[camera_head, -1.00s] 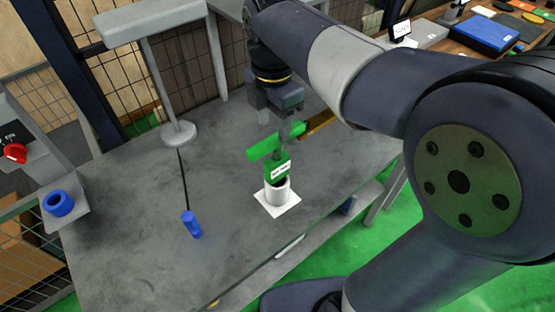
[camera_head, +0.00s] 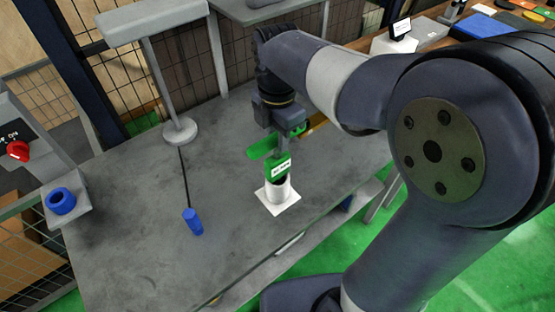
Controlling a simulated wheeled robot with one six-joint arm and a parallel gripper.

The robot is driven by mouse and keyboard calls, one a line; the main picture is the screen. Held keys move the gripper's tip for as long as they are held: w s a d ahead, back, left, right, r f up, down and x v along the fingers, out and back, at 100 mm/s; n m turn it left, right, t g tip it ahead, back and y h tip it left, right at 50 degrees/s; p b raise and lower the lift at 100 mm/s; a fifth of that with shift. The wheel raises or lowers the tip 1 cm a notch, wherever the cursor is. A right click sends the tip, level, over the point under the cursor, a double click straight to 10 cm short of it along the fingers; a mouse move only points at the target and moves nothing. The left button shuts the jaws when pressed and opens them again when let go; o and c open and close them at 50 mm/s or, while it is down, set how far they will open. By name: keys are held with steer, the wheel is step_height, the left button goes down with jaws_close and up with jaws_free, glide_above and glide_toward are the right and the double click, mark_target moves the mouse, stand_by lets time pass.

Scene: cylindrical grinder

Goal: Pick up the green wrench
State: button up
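A long green piece, which looks like the green wrench (camera_head: 261,147), is in the middle of the table, partly hidden behind my gripper. A green part with a white label (camera_head: 279,168) stands at the mouth of a white cylindrical holder (camera_head: 281,191); I cannot tell whether it belongs to the same piece. My gripper (camera_head: 283,145) points down in front of the green piece, overlapping it in the picture. Whether its fingers touch or close on it is not clear.
The holder stands on a white square on the grey table (camera_head: 150,240). A blue-handled rod tool (camera_head: 193,222) lies to the left. A grey post on a round base (camera_head: 180,131) stands behind it. A brown bar (camera_head: 317,121) is partly hidden behind my gripper.

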steer(key=shift+r, duration=0.1)
jaws_close()
